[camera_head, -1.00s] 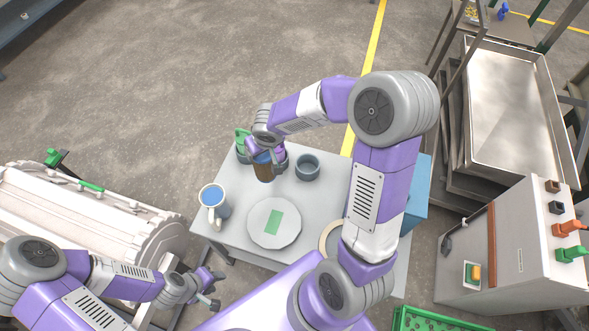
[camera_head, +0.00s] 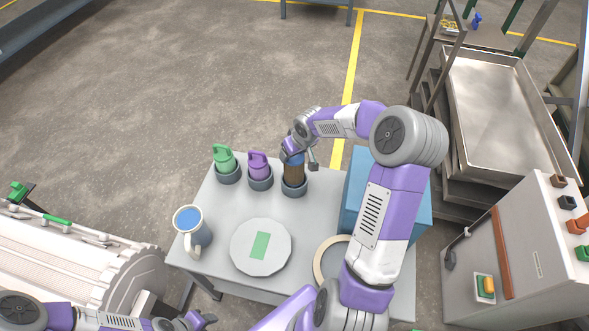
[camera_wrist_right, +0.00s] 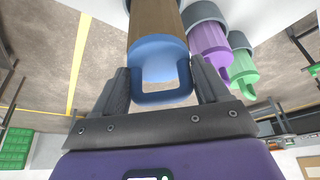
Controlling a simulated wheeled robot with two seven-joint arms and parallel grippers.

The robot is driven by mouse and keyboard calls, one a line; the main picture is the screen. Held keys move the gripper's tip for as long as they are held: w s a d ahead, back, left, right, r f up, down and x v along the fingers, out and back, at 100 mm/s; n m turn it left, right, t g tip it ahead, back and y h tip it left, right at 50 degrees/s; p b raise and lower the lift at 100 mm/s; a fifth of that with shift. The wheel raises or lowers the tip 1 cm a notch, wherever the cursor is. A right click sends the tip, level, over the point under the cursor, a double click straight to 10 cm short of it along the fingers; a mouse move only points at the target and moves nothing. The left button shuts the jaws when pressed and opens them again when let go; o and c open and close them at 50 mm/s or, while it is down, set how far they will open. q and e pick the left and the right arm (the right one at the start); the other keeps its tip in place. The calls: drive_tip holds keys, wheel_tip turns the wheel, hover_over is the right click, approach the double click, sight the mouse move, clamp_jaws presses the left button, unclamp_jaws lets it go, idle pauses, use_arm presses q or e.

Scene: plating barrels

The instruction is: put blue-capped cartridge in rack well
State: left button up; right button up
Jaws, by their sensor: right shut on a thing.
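The blue-capped cartridge (camera_head: 294,173) has a brown body and stands about upright at the rightmost rack well (camera_head: 294,189). Its lower end appears to be inside the well's rim; how deep is hidden. My right gripper (camera_head: 295,154) is shut on its blue cap. In the right wrist view the blue cap (camera_wrist_right: 160,55) shows between the fingers, with the brown body beyond it. A purple-capped cartridge (camera_head: 259,167) and a green-capped cartridge (camera_head: 225,160) stand in the other two wells. My left gripper (camera_head: 198,321) is partly cut off at the bottom edge.
On the grey table (camera_head: 225,205) are a mug (camera_head: 190,238) with blue contents, a white round plate (camera_head: 246,262) with a green patch, and a beige ring (camera_head: 321,262). A blue box (camera_head: 355,190) stands right of the wells. A control cabinet (camera_head: 520,245) is farther right.

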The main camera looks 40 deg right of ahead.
drive_tip(key=shift+f+b, duration=1)
drive_tip(key=shift+f, duration=1.55)
drive_tip(key=shift+f, duration=0.15)
drive_tip(key=o, duration=1.6)
drive_tip(key=shift+c, duration=0.2)
drive_tip(key=shift+s+r, duration=0.1)
drive_tip(key=shift+r, duration=0.35)
drive_tip(key=p, duration=0.5)
approach(296, 159)
drive_tip(key=shift+f, duration=0.45)
